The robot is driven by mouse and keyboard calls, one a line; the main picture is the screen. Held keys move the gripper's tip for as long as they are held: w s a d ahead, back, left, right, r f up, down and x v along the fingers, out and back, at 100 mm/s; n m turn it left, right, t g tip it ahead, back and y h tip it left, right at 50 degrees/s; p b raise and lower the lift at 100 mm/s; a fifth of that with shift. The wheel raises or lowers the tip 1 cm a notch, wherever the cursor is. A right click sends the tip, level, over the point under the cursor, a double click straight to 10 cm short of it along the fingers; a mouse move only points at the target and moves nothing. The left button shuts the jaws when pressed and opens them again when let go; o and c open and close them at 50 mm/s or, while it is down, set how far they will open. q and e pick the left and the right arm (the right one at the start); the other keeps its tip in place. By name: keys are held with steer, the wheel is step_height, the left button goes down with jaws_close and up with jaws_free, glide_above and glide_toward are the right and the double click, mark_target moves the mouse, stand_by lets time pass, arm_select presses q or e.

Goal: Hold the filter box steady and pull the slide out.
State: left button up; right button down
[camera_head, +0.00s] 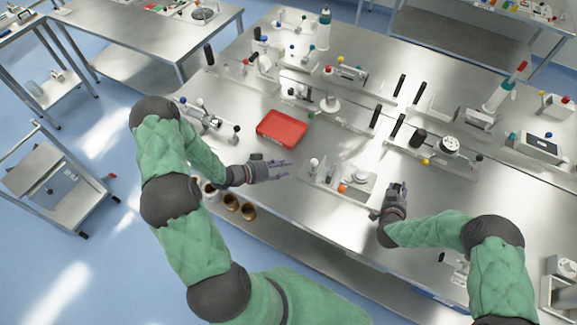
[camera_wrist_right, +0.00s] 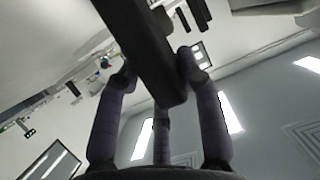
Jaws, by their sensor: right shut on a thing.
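My right gripper (camera_head: 397,190) is near the front of the steel table, right of a low fixture (camera_head: 322,181) with a round metal part and an orange knob. In the right wrist view its purple-grey fingers close around a dark straight bar (camera_wrist_right: 150,45). The bar's far end is out of that frame, and I cannot tell if it is the slide's handle. My left gripper (camera_head: 280,170) is left of the fixture, its fingers spread and empty, apart from it. I cannot tell for sure which part is the filter box.
A red tray (camera_head: 282,129) lies behind my left gripper. Several fixtures with upright black handles stand further back, one with a dial (camera_head: 449,144). Brown-rimmed cups (camera_head: 248,211) are at the front edge. Bare tabletop (camera_head: 345,225) shows in front of the fixture.

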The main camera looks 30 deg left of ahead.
steer(key=shift+s+f, duration=0.4)
stand_by(0.5)
steer(key=c, duration=0.7)
jaws_free()
steer(key=shift+w+r, duration=0.25)
steer(key=shift+r, duration=0.05)
steer(key=v, duration=1.2)
